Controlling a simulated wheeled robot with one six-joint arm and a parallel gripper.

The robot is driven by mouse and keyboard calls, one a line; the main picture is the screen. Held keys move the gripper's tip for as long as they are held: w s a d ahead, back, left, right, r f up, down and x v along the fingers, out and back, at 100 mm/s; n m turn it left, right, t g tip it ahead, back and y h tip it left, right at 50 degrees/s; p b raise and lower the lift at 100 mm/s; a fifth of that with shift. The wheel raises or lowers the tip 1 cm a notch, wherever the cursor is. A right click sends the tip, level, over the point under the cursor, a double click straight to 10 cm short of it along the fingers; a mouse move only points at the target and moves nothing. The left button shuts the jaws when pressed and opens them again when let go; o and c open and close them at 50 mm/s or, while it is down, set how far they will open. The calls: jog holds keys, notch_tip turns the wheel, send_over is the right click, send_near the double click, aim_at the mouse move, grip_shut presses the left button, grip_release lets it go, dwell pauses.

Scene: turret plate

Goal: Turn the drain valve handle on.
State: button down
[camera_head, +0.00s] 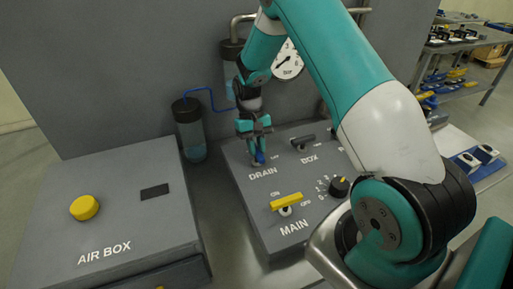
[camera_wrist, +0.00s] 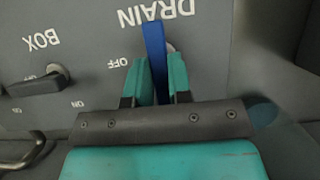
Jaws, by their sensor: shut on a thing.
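The drain valve handle (camera_head: 260,157) is a small blue lever on the sloped grey panel, beside the DRAIN label. In the wrist view the blue handle (camera_wrist: 154,45) stands as a narrow upright bar between my two teal fingers, pointing toward the DRAIN lettering. An OFF label (camera_wrist: 117,63) shows to its left there. My gripper (camera_head: 258,152) reaches down onto the panel from above; in the wrist view my gripper (camera_wrist: 158,75) is shut on the handle. The handle's lower part and any ON mark for it are hidden by the gripper.
The dark BOX handle (camera_head: 303,140) lies close to the right of the drain handle. The yellow MAIN handle (camera_head: 286,202) and a black knob (camera_head: 339,186) are nearer the front. A clear bottle (camera_head: 190,138) and the AIR BOX panel (camera_head: 130,190) stand to the left.

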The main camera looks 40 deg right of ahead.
jog(key=shift+w+r, duration=0.1)
dwell(0.4)
jog(key=c, duration=1)
grip_release()
jog(key=shift+c, duration=0.2)
notch_tip(320, 180, up, 20)
jog(key=b, duration=0.4)
jog(key=s+a+n+t+y, duration=0.2)
jog(key=s+a+n, duration=0.8)
jog(key=s+a, duration=1.2)
jog(key=shift+s+a+t+y, duration=0.35)
jog(key=shift+s+t, duration=0.4)
jog(key=shift+t, duration=0.45)
